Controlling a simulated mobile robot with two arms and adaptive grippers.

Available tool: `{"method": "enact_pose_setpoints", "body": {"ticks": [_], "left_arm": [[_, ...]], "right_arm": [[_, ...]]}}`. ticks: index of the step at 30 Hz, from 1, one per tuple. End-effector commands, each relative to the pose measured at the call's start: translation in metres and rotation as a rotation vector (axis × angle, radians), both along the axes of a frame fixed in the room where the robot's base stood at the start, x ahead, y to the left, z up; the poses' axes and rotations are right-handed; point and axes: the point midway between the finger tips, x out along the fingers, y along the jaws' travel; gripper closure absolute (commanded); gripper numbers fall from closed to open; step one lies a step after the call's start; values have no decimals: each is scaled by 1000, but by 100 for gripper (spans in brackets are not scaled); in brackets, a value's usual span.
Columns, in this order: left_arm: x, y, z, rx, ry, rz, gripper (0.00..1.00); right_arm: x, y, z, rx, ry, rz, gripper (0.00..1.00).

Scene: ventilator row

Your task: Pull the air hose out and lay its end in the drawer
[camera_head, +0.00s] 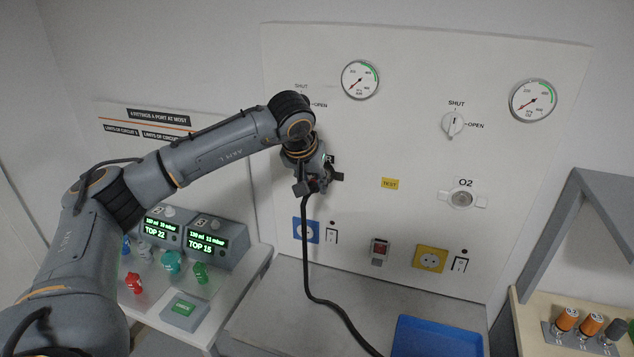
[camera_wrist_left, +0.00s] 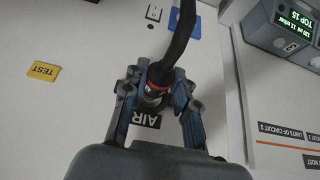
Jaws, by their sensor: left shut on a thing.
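The black air hose (camera_head: 307,260) hangs from my left gripper (camera_head: 317,185) at the wall panel, drops past the blue socket and runs down to the bottom edge. The wrist view shows the fingers of my left gripper (camera_wrist_left: 158,100) shut around the hose's end fitting (camera_wrist_left: 154,90), which has a red ring. The AIR label (camera_wrist_left: 151,115) is right behind it. Whether the fitting still sits in the air port is hidden by the gripper. A blue tray-like container (camera_head: 410,338), perhaps the drawer, is at the bottom, cut off by the frame. My right gripper is out of view.
The panel carries gauges (camera_head: 360,80), an O2 port (camera_head: 461,198), a yellow socket (camera_head: 430,259) and switches. At left a bench holds two lit display units (camera_head: 207,245) and several coloured fittings. A shelf with orange-topped parts (camera_head: 567,319) stands at right. Grey surface (camera_head: 275,310) beside the hose is clear.

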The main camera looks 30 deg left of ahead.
Motion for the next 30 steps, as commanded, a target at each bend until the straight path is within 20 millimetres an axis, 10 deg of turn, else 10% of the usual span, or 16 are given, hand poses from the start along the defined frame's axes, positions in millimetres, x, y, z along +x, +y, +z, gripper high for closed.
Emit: {"method": "enact_pose_setpoints", "body": {"ticks": [30], "left_arm": [[-15, -3, 0, -1, -1, 0, 100]], "right_arm": [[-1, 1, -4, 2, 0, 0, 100]]}}
